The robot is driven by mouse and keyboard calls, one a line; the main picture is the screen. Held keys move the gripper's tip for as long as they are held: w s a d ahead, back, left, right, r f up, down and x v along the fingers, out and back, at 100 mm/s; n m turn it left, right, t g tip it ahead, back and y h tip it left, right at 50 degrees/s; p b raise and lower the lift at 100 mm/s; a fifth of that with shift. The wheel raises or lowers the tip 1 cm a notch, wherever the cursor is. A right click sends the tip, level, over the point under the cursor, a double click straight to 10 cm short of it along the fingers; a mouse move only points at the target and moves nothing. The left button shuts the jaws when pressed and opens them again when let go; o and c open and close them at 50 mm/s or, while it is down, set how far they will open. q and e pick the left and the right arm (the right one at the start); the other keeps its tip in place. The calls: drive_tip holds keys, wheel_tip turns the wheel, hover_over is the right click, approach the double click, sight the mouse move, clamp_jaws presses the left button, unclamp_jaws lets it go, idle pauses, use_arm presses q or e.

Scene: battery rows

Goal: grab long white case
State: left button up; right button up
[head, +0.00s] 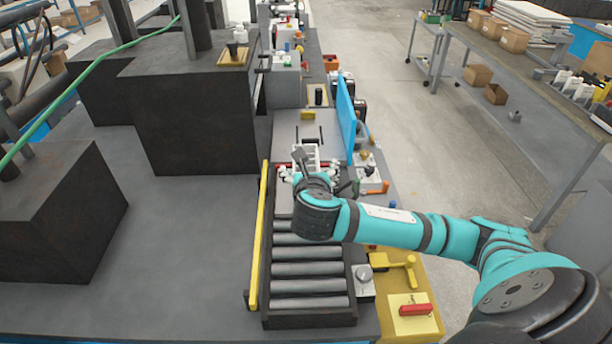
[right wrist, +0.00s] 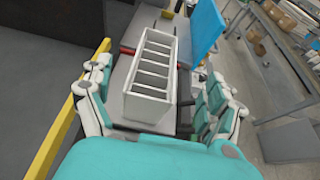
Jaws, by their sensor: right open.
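The long white case (right wrist: 151,82) stands on the grey plate at the far end of the roller conveyor. In the right wrist view it is an open-topped box split into several compartments by thin dividers. In the head view only its far part (head: 306,153) shows, with my right wrist in front of the rest. My right gripper (right wrist: 155,100) is open, one finger on each side of the case's near end. I cannot tell whether the fingers touch it. My left gripper is not in view.
A roller conveyor (head: 309,270) runs toward me, with a yellow rail (head: 260,240) on its left. A blue panel (head: 346,115) stands upright to the right of the case. Dark blocks (head: 195,120) stand on the left. A yellow plate with a red handle (head: 416,310) is at front right.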

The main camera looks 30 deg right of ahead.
drive_tip(key=shift+x, duration=0.9)
drive_tip(key=x, duration=0.3)
drive_tip(key=p+x, duration=0.1)
drive_tip(key=shift+w+a+f, duration=0.15)
drive_tip(key=shift+w+f, duration=0.15)
drive_tip(key=shift+f, duration=0.05)
drive_tip(key=shift+w+f, duration=0.1)
drive_tip(key=shift+c, duration=0.6)
drive_tip(key=c, duration=1.6)
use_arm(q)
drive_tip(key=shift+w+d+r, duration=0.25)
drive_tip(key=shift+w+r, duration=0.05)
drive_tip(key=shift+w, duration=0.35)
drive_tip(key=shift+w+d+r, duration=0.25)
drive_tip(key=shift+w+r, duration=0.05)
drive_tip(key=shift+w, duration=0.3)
use_arm(e)
drive_tip(key=shift+c, duration=0.3)
